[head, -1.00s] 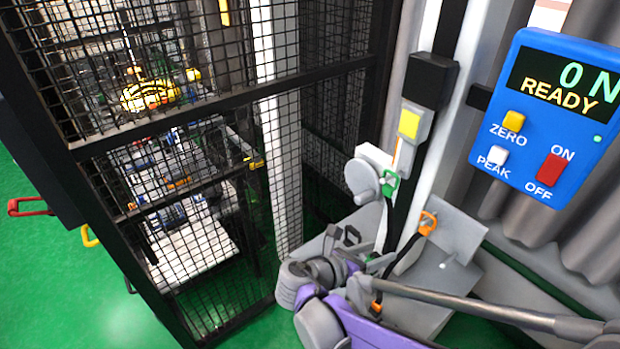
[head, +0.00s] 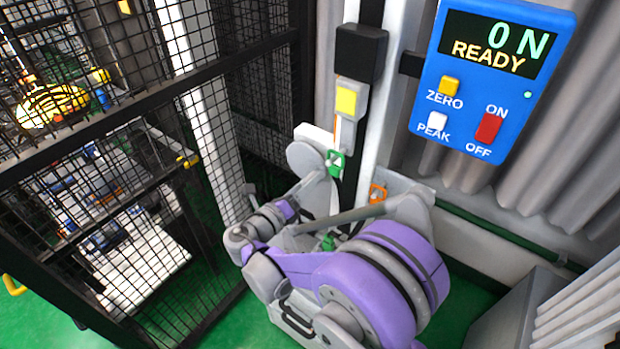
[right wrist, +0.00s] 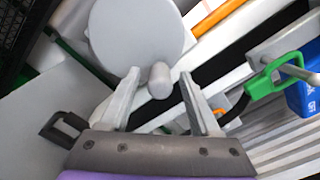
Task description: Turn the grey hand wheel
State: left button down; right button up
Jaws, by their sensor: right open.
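The grey hand wheel (head: 304,158) is a smooth disc on the white post, left of a green handle. In the right wrist view the wheel (right wrist: 128,35) fills the upper middle, with a short rounded grey knob (right wrist: 159,82) sticking out near its lower edge. My right gripper (right wrist: 160,76) is open, one finger on each side of the knob; I cannot tell whether either touches it. In the head view my right gripper (head: 322,180) is just below and right of the wheel, partly hidden by my own wrist. My left gripper is not in view.
A blue display box (head: 490,78) reads 0 N, READY. A black mesh cage (head: 150,100) stands left. A grey cabinet (head: 500,310) is at lower right.

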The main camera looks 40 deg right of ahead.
jog(key=shift+w+d, duration=0.15)
jog(key=shift+d, duration=0.35)
grip_shut()
jog(key=shift+f, duration=0.15)
